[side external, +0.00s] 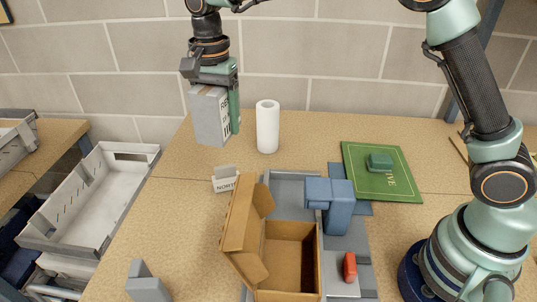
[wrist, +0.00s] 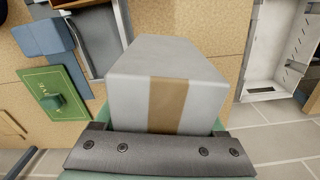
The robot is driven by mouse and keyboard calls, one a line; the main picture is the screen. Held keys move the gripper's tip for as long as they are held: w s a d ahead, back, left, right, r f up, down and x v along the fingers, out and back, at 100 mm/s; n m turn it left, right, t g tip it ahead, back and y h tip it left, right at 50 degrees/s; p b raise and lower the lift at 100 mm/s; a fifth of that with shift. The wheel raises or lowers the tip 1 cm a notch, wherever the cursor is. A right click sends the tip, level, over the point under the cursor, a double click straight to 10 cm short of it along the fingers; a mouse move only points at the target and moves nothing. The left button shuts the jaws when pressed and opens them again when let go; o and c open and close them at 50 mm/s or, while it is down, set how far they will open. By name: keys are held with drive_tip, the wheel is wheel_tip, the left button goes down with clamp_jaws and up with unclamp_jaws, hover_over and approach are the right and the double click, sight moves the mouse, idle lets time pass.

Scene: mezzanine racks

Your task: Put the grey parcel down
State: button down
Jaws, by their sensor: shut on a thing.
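The grey parcel (side external: 208,118) is a box with a brown tape strip and dark lettering on one side. My gripper (side external: 222,95) is shut on it from above, at the back left of the worktable. In the side view the parcel hangs upright; whether its bottom touches the table I cannot tell. In the wrist view the parcel (wrist: 168,85) fills the middle, its taped face toward the camera, with my gripper (wrist: 165,130) across its near edge. The far finger is mostly hidden behind the parcel.
A white roll (side external: 267,127) stands just right of the parcel. A small white sign (side external: 226,182) stands in front. An open cardboard box (side external: 290,245), a blue device (side external: 335,200) and a green mat (side external: 382,172) lie further right. A grey tray (side external: 90,200) is left of the table.

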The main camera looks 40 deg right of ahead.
drive_tip(key=s+a+n, duration=0.2)
drive_tip(key=s+a, duration=0.3)
drive_tip(key=a, duration=0.6)
hover_over(200, 238)
wheel_tip(200, 238, down, 15)
drive_tip(key=shift+f, duration=2.5)
drive_tip(key=shift+f, duration=0.1)
